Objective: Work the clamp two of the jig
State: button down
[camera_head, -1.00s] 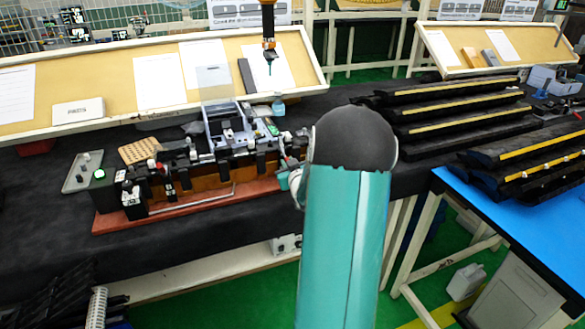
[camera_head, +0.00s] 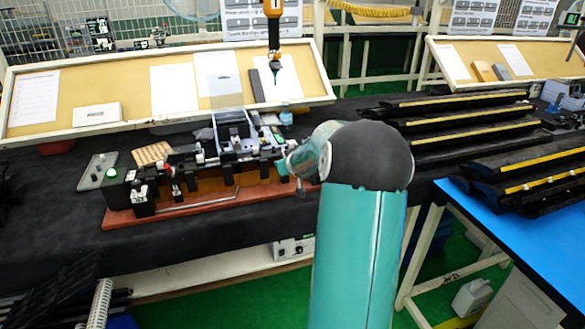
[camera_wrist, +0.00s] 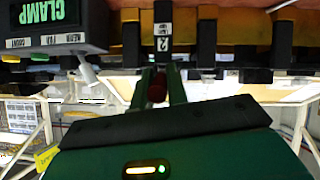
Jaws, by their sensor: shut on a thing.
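The jig (camera_head: 215,184) is a long brown and black fixture on a reddish base on the black-topped bench. In the wrist view, clamp two (camera_wrist: 162,30) carries a white label with a 2. A red handle tip (camera_wrist: 157,90) sits between the green fingers of my gripper (camera_wrist: 158,84), which is shut on it just below the label. In the head view my arm reaches to the jig's right end, and my gripper's fingers are hard to make out there.
A black box with a green CLAMP display (camera_wrist: 45,25) and a light lever (camera_wrist: 88,70) are close beside my gripper. A small tray (camera_head: 97,171) lies left of the jig. An orange-handled tool (camera_head: 274,30) hangs above. Black rails (camera_head: 455,125) lie to the right.

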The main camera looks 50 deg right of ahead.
jog(key=r+g+y, duration=0.2)
jog(key=g, duration=0.1)
jog(key=shift+w+d, duration=0.15)
jog(key=shift+w, duration=0.25)
jog(key=shift+w+d+r+g+y, duration=0.25)
jog(key=shift+r+g+y, duration=0.2)
jog(key=shift+g, duration=0.4)
jog(key=shift+w+d+r+g+y, duration=0.1)
jog(key=shift+w+r+g+y, duration=0.3)
jog(key=shift+g, duration=0.45)
jog(key=shift+s, duration=0.15)
jog(key=c, duration=1.4)
grip_release()
jog(key=shift+f, duration=0.1)
jog(key=v, duration=1.4)
jog(key=shift+d, duration=0.15)
